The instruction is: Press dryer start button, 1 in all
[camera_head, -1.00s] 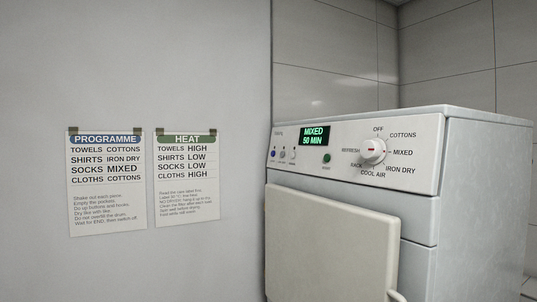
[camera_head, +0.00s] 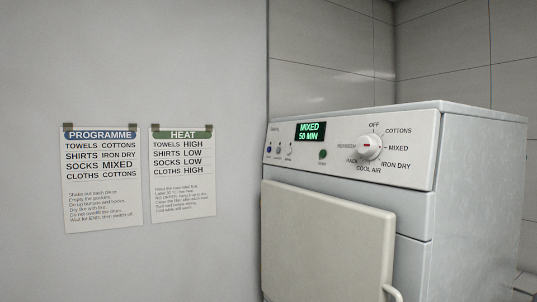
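The white dryer (camera_head: 470,200) stands at the right, seen at an angle. Its control panel (camera_head: 340,168) faces me. The display (camera_head: 310,131) reads MIXED, 50 MIN in green. A round green button (camera_head: 322,154) sits below and right of the display, with a small label too blurred to read surely. The programme dial (camera_head: 369,147) has a red mark, which seems to point toward MIXED. Several small buttons (camera_head: 279,150) are at the panel's left. The dryer door (camera_head: 325,240) is below the panel. My gripper is not in view.
A PROGRAMME sheet (camera_head: 103,180) and a HEAT sheet (camera_head: 183,175) hang on the plain wall at the left. A tiled wall (camera_head: 330,75) stands behind the dryer. A light handle (camera_head: 393,293) shows at the door's lower right. Nothing blocks the panel in this view.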

